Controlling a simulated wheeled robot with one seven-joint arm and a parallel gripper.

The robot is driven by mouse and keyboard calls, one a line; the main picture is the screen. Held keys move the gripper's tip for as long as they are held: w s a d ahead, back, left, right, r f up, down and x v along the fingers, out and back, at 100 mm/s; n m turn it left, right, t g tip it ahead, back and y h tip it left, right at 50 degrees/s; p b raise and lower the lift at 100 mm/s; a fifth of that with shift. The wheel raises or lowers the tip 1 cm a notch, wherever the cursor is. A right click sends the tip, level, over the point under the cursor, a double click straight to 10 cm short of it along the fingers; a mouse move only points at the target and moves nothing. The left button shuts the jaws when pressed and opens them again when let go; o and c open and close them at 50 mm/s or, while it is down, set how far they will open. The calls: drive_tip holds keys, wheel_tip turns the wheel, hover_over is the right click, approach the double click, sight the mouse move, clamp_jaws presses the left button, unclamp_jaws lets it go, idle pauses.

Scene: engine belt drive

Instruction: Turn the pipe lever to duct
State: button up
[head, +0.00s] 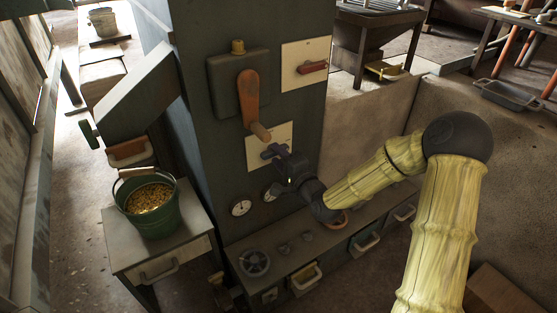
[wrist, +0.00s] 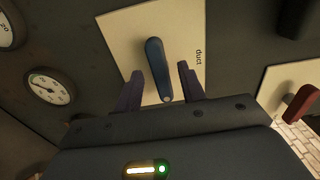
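The blue pipe lever (wrist: 156,68) sits on a cream plate (wrist: 125,34) marked "duct" along one edge. In the wrist view it stands between the two spread fingers of my gripper (wrist: 160,88), with visible gaps on both sides. The lever points roughly toward the gripper's palm, its round tip near the palm edge. In the head view the lever (head: 272,151) shows on the cream plate (head: 256,136) low on the dark green cabinet, partly hidden by my gripper (head: 273,163). Other markings on the plate are not readable.
A large orange-brown lever (head: 249,98) hangs above the plate. A red lever (head: 312,67) is on another plate at upper right. Gauges (head: 241,208) sit below left. A ledge with drawers (head: 305,278) juts out below. A green bucket (head: 151,208) stands on a side table.

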drive_tip(key=shift+w+a, duration=0.15)
drive_tip(key=shift+c, duration=0.4)
clamp_jaws()
